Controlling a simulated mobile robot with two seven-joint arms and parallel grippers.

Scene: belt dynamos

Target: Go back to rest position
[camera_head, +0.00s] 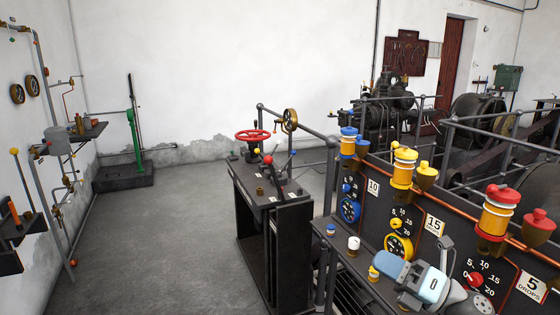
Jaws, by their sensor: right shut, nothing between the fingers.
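My right gripper (408,281) is low in the right half of the head view, in front of the dark panel (372,242) with dials. It is shut and holds nothing. Its pale blue and white parts hide some of the panel's lower part and ledge. I cannot tell whether it touches the panel or the small knobs near it. My left gripper is not in view.
Blue, yellow and red oilers (497,211) stand along the panel's top. A control stand with a red handwheel (252,135) is left of it. Shelves and pipes (42,180) line the left wall. The grey floor (165,245) between is clear.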

